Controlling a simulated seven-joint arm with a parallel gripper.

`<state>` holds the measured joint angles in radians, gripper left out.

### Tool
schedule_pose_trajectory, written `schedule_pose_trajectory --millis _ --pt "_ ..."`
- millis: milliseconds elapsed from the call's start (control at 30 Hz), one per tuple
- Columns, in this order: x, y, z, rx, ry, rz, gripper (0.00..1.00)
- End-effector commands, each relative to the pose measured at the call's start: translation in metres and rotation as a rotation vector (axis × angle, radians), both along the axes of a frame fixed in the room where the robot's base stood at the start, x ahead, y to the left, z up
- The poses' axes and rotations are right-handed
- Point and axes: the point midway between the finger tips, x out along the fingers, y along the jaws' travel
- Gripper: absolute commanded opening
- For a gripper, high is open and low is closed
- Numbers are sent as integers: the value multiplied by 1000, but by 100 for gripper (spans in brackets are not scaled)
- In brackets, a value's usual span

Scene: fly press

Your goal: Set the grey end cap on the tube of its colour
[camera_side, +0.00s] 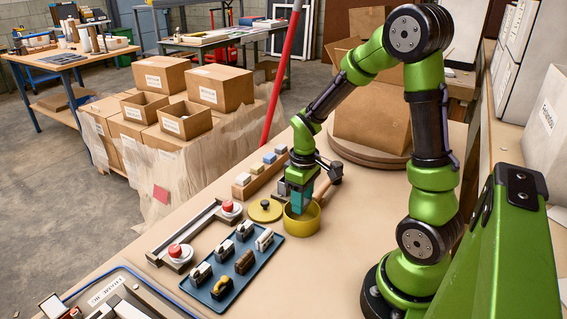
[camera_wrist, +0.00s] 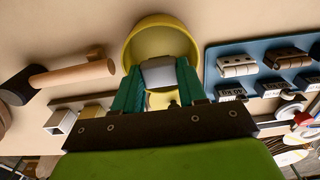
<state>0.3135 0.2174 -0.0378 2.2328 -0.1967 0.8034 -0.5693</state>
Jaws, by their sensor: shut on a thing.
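My gripper (camera_side: 298,207) points down at the round yellow tin (camera_side: 303,222), its teal fingers at or inside the rim. In the wrist view, the fingers (camera_wrist: 159,82) are shut on the grey end cap (camera_wrist: 158,72), with the yellow tin (camera_wrist: 131,48) around and behind it. In the side view the cap is hidden by the fingers and tin. A wooden rack (camera_side: 250,190) behind the tin holds several square tubes in pale, blue and yellowish tones. In the wrist view, one pale tube (camera_wrist: 60,122) shows its open end. I cannot tell which tube is grey.
A yellow lid with a dark knob (camera_side: 265,210) lies left of the tin. A mallet (camera_wrist: 72,74) lies close by. A blue tray (camera_side: 226,287) with several clips and a fixture with two red buttons (camera_side: 180,252) stand at the left. The bench's front middle is clear.

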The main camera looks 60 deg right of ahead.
Motion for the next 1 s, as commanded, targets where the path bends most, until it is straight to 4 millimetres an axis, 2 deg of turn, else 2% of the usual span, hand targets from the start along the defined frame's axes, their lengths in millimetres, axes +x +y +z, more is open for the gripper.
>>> schedule_pose_trajectory --millis 100,267,367,433,733,900,1000 --pt "1 0 27 -2 -6 0 14" --pt "0 -1 51 -1 -2 -3 14" --pt "1 -6 53 5 20 -15 14" --pt "11 -16 51 6 29 -30 14" --pt "80 -72 45 4 23 -39 14" --pt "100 -84 52 -1 3 -17 14" --pt "101 -84 54 0 0 -3 14"
